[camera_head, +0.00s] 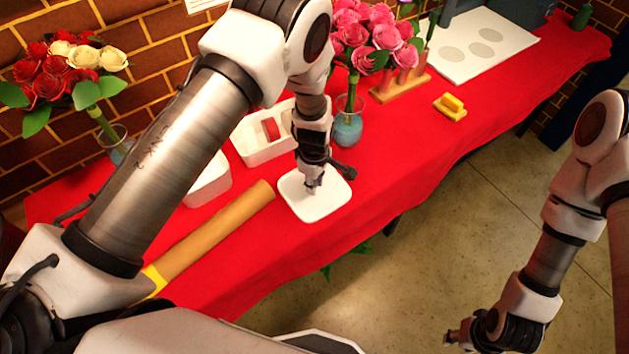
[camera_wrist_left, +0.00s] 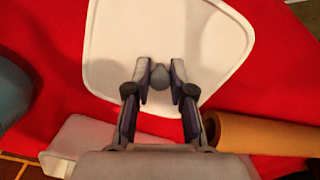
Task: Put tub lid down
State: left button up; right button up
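The white tub lid (camera_head: 318,205) is a rounded square plate with a small grey knob, over the red cloth near the table's front edge. My left gripper (camera_head: 312,186) points down at its middle. In the left wrist view the lid (camera_wrist_left: 115,45) lies beyond my left fingers (camera_wrist_left: 160,72), which are drawn in on both sides of the knob (camera_wrist_left: 160,77) and seem to hold it. I cannot tell whether the lid touches the cloth. A white tub (camera_head: 212,183) stands to the left, partly hidden by my arm. My right gripper (camera_head: 456,338) hangs over the floor, its fingers unclear.
A brown paper roll (camera_head: 220,228) lies left of the lid. Behind are a white divided tray (camera_head: 255,150) and a vase (camera_head: 348,128) of pink roses. A yellow object (camera_head: 450,106) lies farther right. Red cloth (camera_head: 400,160) right of the lid is clear.

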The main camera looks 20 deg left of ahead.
pick_arm(q)
jog(key=shift+o, duration=1)
jog(key=shift+r+p, duration=0.3)
jog(key=shift+p, duration=0.05)
notch_tip(320, 180, up, 12)
jog(key=b, duration=0.2)
jog(key=shift+f, duration=0.15)
